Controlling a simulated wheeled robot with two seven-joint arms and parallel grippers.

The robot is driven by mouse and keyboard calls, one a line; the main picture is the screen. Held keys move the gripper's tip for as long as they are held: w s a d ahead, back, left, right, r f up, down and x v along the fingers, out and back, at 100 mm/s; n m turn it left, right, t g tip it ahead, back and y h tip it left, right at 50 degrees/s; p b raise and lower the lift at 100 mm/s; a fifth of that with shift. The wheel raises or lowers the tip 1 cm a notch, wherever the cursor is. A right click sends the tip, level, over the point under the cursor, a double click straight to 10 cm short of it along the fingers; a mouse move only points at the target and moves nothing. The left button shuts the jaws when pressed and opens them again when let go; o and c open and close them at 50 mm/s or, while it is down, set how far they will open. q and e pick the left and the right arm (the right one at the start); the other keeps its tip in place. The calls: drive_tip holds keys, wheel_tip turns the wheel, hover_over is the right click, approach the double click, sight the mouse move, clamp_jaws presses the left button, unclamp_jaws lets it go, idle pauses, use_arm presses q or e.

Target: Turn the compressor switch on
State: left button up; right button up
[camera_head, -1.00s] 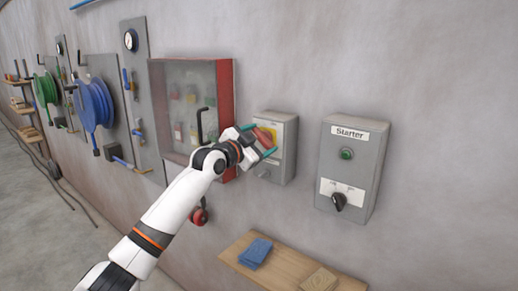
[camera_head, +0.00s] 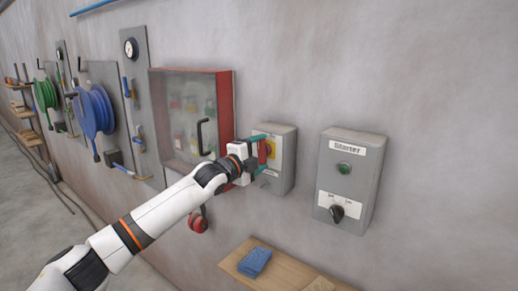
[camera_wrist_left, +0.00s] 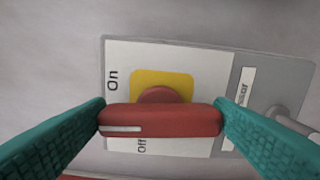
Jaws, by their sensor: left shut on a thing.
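The compressor switch box (camera_head: 287,167) is a grey box on the wall. Its red handle (camera_wrist_left: 160,120) sits on a yellow plate (camera_wrist_left: 175,82). My left gripper (camera_head: 262,152) is shut on the handle, with one teal finger at each end of it in the left wrist view. The handle lies straight across that view. Its white mark (camera_wrist_left: 121,129) is at the left end, between the words "On" (camera_wrist_left: 112,80) and "Off" (camera_wrist_left: 142,146). In the head view the handle stands about upright, partly hidden by the fingers. My right gripper is not in view.
The grey Starter box (camera_head: 351,180) with a green button and black knob is to the right. A red-framed cabinet (camera_head: 228,105) with a black handle is close on the left. Below is a wooden shelf (camera_head: 283,271) with a blue cloth (camera_head: 254,262).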

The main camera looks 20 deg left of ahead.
use_arm(q)
drive_tip(key=shift+m+p, duration=0.3)
drive_tip(key=shift+m, duration=0.2)
drive_tip(key=shift+f, duration=0.15)
drive_tip(key=o, duration=1)
drive_tip(key=shift+s, duration=0.1)
drive_tip(key=b+v, duration=0.4)
drive_tip(key=v, duration=0.8)
